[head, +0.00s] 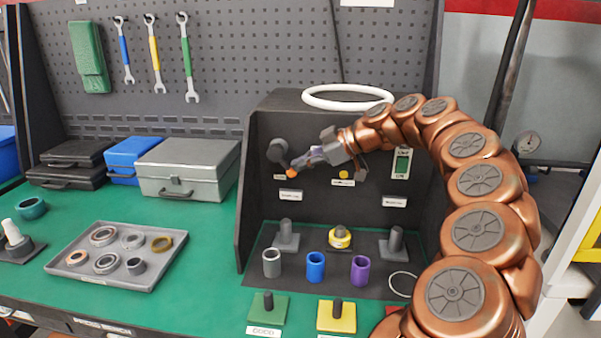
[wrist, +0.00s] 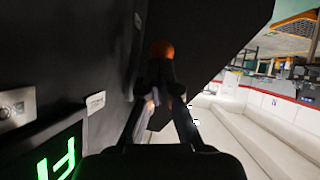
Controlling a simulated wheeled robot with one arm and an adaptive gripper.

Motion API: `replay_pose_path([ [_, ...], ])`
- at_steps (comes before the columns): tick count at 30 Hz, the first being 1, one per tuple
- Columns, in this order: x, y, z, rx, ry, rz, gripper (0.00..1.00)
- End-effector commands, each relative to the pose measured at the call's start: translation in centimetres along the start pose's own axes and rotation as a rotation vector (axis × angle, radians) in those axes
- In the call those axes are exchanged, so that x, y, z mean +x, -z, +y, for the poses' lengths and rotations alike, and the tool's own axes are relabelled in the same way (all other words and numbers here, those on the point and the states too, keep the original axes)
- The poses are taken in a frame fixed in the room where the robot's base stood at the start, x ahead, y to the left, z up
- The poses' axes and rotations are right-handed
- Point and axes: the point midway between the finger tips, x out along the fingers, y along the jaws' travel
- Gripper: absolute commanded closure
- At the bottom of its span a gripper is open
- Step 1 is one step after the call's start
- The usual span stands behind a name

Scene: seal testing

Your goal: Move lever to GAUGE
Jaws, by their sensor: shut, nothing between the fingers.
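The lever has a round dark grey hub (head: 278,151) on the upright dark panel of the test box, at its upper left. Its orange knob (head: 292,173) hangs below and slightly right of the hub. My gripper (head: 300,163) is right beside the knob, reaching in from the right. In the wrist view the orange knob (wrist: 161,49) shows just beyond the fingertips of my gripper (wrist: 161,82). The fingers look closed together, with nothing between them. I cannot tell whether they touch the knob. The small labels near the lever are too small to read.
A lit green display (head: 402,163) is on the panel's right side, behind my arm. Several posts and coloured sleeves, including a blue one (head: 315,267), stand below the panel. A white ring (head: 347,97) lies on top of the box. A grey case (head: 187,168) stands left.

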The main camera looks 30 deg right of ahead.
Motion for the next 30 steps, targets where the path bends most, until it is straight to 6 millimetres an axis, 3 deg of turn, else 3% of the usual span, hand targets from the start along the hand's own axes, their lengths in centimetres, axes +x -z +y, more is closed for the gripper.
replay_pose_path([
  [9,1.5,-1.4,-0.4,-0.001,0.002,-0.002,1.00],
  [19,2.6,-1.8,-0.7,0.020,-0.018,0.141,1.00],
  [30,3.7,-1.9,-0.8,0.017,-0.018,0.130,1.00],
])
